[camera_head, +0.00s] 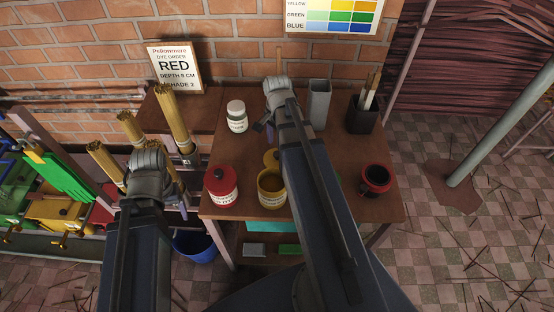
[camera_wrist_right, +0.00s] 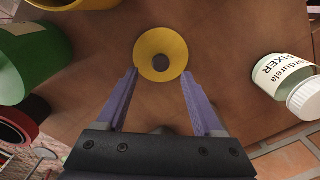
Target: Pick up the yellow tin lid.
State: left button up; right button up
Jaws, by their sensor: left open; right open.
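The yellow tin lid (camera_wrist_right: 148,45) is a round disc with a dark knob in its middle, lying on the brown table. In the head view the lid (camera_head: 270,157) shows in part, just behind the open yellow tin (camera_head: 270,199), beside my right arm. My right gripper (camera_wrist_right: 159,73) is open and empty, its purple fingertips on either side of the lid's near edge; I cannot tell whether they touch it. My left gripper (camera_head: 150,162) is at the left, by bundles of incense sticks, away from the lid; its fingertips are mostly hidden.
A red lidded tin (camera_head: 221,188), a dark-red tin (camera_head: 376,181) and a white fixer jar (camera_head: 236,117) stand on the table. A green tin (camera_wrist_right: 30,65) is near the lid. A grey container (camera_head: 319,103) and a dark stick holder (camera_head: 362,119) stand at the back.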

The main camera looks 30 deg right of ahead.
aim_at(277, 153)
notch_tip(277, 153, down, 5)
jog(key=b, duration=0.4)
jog(key=shift+w+r, duration=0.1)
jog(key=shift+r, duration=0.1)
grip_shut()
